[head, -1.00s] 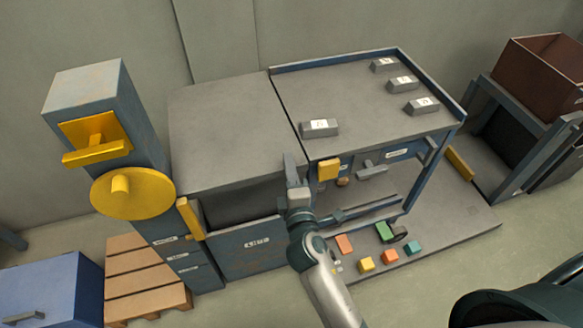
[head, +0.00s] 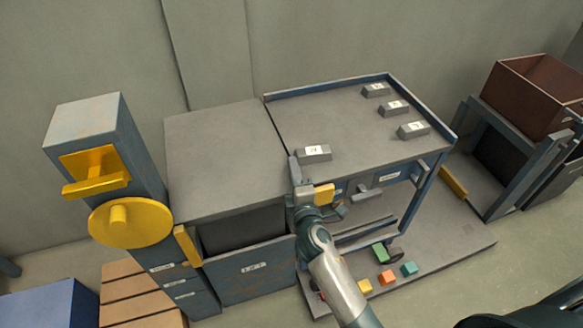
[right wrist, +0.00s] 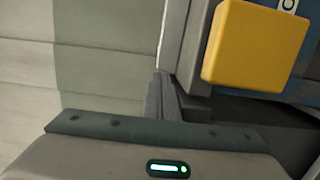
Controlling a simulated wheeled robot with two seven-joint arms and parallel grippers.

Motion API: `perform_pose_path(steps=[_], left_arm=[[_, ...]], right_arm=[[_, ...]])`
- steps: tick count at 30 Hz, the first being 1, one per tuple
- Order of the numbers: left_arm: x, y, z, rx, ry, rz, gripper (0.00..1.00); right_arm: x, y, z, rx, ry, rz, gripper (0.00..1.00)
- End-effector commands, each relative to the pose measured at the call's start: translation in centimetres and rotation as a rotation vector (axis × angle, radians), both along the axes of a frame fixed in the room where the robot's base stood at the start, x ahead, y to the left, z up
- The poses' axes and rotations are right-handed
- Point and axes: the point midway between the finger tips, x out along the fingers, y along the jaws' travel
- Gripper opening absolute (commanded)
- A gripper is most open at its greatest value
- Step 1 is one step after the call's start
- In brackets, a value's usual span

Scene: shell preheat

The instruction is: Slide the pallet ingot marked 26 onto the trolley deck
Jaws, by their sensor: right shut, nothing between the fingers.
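Several grey ingots with white number labels lie on the blue-rimmed grey deck (head: 335,120). One ingot (head: 313,153) lies alone near its front left corner. The others lie at the right: the back one (head: 376,90), the middle one (head: 394,108) and the front one (head: 413,130). The labels are too small to read surely, so I cannot tell which is 26. My right gripper (head: 294,168) is shut and empty at the deck's front left corner, just in front of the lone ingot. The right wrist view shows its fingers (right wrist: 165,100). My left gripper is not in view.
A plain grey top (head: 220,145) adjoins the deck at the left, across a narrow seam. A yellow block (head: 325,194) is close beside my right gripper and large in the right wrist view (right wrist: 253,45). Small coloured blocks lie on the lower shelf. A brown bin (head: 540,90) stands right.

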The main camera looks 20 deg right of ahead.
Motion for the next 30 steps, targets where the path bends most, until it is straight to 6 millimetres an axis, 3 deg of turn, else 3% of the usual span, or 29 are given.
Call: perform_pose_path(steps=[7, 18, 30], left_arm=[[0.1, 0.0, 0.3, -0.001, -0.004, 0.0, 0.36], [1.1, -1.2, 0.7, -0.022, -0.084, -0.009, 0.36], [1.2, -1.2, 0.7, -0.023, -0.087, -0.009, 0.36]], right_arm=[[0.1, -0.8, 0.1, -0.002, 0.0, 0.0, 0.0], [1.0, -7.5, 0.1, -0.001, -0.001, -0.001, 0.0], [1.0, -7.7, 0.0, 0.001, -0.001, 0.0, 0.0]])
